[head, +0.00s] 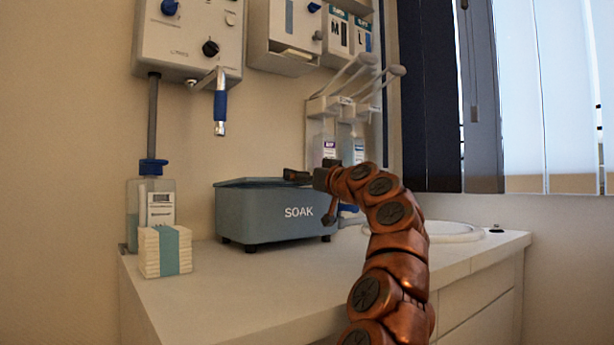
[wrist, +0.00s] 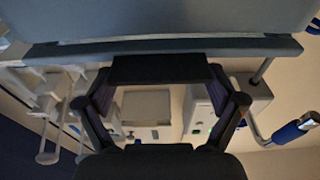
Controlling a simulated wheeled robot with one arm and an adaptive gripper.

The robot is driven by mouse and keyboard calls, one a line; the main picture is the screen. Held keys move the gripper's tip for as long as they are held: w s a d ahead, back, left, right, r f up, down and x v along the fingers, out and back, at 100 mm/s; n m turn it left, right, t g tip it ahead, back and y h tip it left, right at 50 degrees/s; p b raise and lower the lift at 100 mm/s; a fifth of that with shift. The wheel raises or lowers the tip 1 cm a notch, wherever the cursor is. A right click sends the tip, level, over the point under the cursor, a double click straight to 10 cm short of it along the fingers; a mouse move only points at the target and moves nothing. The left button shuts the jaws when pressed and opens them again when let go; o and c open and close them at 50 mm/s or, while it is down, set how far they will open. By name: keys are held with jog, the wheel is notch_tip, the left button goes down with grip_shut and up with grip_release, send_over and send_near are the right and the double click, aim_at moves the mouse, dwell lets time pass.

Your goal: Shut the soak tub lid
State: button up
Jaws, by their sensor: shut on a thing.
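The soak tub (head: 265,215) is a grey-blue box marked SOAK on the white counter. Its lid (head: 245,182) lies low and roughly flat over the top; I cannot tell whether a gap remains under it. My gripper (head: 298,176) is at the tub's top right edge, shut on the lid's edge. In the wrist view the lid (wrist: 160,46) shows as a grey strip across the top, and the dark fingertips of my gripper (wrist: 160,69) meet at it. The exact grip is hidden behind the fingertips.
A bottle (head: 130,215) and a stack of white pads with a teal band (head: 165,251) stand left of the tub. Wall dispensers (head: 345,110) hang behind, and a blue-handled tap (head: 220,105) above. A basin (head: 455,232) lies right; the front counter is clear.

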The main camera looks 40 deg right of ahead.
jog(key=shift+s+r, duration=0.1)
jog(key=o, duration=1.3)
jog(key=shift+s, duration=0.15)
jog(key=shift+s+f, duration=0.3)
jog(key=shift+s, duration=1.65)
jog(key=shift+s+f, duration=0.3)
jog(key=shift+s, duration=1.65)
jog(key=shift+s+f, duration=0.3)
jog(key=shift+s, duration=1.65)
